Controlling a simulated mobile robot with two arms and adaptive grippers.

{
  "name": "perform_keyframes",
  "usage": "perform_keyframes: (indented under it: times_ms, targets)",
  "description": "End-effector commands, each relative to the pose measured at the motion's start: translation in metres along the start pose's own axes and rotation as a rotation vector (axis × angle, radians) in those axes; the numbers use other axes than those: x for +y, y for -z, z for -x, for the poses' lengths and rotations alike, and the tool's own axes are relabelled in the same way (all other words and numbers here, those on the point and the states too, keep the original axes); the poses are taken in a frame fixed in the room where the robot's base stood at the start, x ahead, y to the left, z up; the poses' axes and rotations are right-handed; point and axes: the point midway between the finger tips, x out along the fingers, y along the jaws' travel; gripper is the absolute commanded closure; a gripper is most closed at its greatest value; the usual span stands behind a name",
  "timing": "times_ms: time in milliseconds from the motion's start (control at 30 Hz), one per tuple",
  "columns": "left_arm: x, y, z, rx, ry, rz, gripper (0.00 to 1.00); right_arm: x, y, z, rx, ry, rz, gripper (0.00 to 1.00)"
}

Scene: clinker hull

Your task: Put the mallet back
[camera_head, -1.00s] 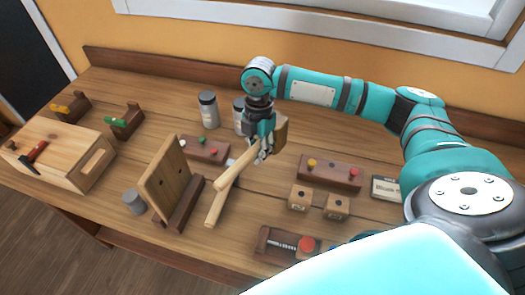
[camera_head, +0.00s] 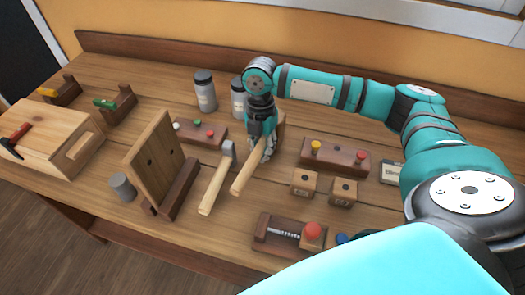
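The handle's free end points toward the front left of the bench. I cannot tell whether the mallet touches the bench top. A hammer with a grey metal head and wooden handle (camera_head: 215,187) lies just left of the mallet, apart from it. My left gripper is not in view.
An upright wooden board on a base (camera_head: 152,160) stands left of the hammer. Two grey jars (camera_head: 205,94) stand behind. Blocks with coloured knobs (camera_head: 335,156), two small wooden cubes (camera_head: 304,183) and a red-knobbed screw clamp (camera_head: 288,233) sit right and front. A wooden box (camera_head: 45,140) is far left.

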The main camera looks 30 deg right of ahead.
Motion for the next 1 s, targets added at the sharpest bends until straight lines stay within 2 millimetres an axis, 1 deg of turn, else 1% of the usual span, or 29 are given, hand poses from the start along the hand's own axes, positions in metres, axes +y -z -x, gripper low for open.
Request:
perform_keyframes:
  times_ms: [33, 167, 567, 1000]
  targets:
    - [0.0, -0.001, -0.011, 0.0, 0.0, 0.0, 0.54, 0.001, -0.002, -0.009, -0.001, -0.002, 0.0, 1.0]
    - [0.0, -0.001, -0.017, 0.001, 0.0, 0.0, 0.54, 0.001, -0.002, -0.013, -0.001, -0.001, 0.0, 1.0]
    - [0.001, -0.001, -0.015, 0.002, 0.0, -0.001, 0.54, 0.001, -0.002, -0.012, 0.0, -0.001, -0.001, 1.0]
    - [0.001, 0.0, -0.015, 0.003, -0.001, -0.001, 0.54, 0.002, -0.003, -0.02, 0.0, -0.002, -0.001, 1.0]
